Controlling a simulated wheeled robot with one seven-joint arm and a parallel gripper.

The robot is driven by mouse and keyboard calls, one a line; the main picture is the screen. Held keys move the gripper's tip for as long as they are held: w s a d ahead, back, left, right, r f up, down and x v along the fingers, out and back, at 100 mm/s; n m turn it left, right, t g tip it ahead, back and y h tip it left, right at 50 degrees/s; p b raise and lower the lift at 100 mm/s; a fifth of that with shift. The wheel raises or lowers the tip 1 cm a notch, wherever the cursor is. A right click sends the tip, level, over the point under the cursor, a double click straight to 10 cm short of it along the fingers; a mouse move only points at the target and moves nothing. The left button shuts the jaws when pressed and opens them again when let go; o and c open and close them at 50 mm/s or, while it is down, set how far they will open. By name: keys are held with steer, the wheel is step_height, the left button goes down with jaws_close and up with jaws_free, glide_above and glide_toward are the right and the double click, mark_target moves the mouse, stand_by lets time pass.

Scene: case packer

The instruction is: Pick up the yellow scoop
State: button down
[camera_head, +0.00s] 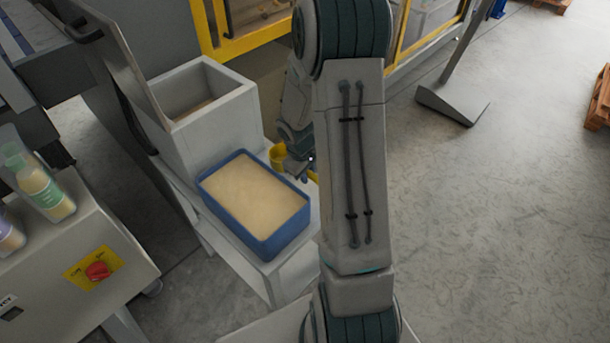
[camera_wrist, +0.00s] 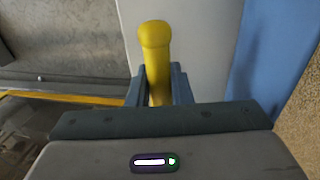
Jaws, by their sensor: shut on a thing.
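The yellow scoop (camera_head: 279,156) shows in the head view beside the right rim of the blue tub, partly hidden by my arm. My gripper (camera_head: 295,168) is at the scoop there. In the wrist view the scoop's yellow handle (camera_wrist: 155,45) stands up between the two fingers of my gripper (camera_wrist: 159,88), which are shut on it. The scoop's bowl is hidden in the wrist view. I cannot tell whether the scoop still touches the surface under it.
The blue tub (camera_head: 206,191) of pale powder stands on a white stand, left of my gripper. A white hopper box (camera_head: 232,118) is behind it. A machine with a red knob (camera_head: 97,270) and bottles is at the left. Open floor (camera_head: 500,220) lies to the right.

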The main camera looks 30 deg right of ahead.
steer(key=r, duration=0.2)
steer(key=d+r, duration=0.1)
steer(key=shift+s+d, duration=0.1)
steer(key=shift+s, duration=0.2)
steer(key=s+d+r, duration=0.5)
steer(key=d+r, duration=0.1)
steer(key=d, duration=0.3)
steer(key=shift+p, duration=0.4)
